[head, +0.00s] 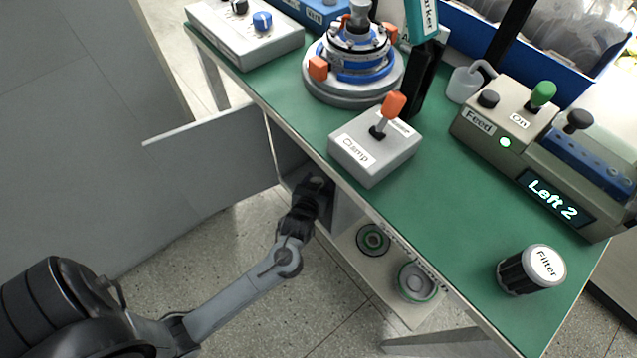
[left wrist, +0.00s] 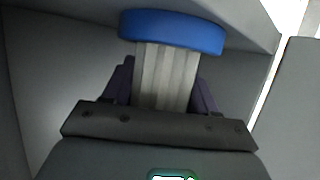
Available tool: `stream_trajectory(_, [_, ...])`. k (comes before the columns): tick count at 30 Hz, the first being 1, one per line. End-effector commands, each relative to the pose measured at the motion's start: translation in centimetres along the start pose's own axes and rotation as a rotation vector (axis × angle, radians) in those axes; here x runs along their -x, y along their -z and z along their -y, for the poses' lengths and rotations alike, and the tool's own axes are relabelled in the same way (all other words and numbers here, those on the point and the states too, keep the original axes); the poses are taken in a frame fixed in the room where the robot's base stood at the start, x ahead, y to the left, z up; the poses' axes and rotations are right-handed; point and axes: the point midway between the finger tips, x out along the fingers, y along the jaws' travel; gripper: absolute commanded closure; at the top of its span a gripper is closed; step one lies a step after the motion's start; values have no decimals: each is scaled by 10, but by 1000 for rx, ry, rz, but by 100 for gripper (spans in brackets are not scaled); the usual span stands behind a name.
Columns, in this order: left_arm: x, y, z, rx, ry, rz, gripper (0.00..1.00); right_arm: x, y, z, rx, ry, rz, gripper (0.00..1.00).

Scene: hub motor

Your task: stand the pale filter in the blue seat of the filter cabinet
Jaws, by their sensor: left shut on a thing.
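My left gripper (head: 310,192) reaches into the open cabinet (head: 345,212) under the front edge of the green bench. In the left wrist view, its dark fingers (left wrist: 163,92) are shut on the pale, pleated filter (left wrist: 167,75). The blue seat (left wrist: 172,32), a rounded blue band, meets the far end of the filter. I cannot tell whether the filter is fully inside it. The filter and blue seat are hidden in the head view by the gripper and bench. My right gripper is not in view.
The cabinet's grey door (head: 210,158) stands open to the left of my left forearm. Grey cabinet walls (left wrist: 60,50) lie close around the gripper. A black canister labelled Filter (head: 532,269), a Clamp box (head: 375,148) and a Feed control box (head: 545,150) stand on the bench (head: 440,210).

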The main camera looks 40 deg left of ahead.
Motion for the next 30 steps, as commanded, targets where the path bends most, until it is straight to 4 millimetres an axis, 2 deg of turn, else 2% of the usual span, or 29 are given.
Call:
stream_trajectory(5, [-1,-2,0,0,1,-1,76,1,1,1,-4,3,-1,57])
stream_trajectory(6, [-2,-3,0,0,1,0,41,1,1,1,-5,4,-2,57])
stream_trajectory(11, [-1,-3,0,0,1,0,17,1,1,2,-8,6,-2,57])
stream_trajectory(23, [2,1,0,0,0,1,17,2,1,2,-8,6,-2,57])
stream_trajectory(30, [36,4,1,0,1,3,17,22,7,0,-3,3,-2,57])
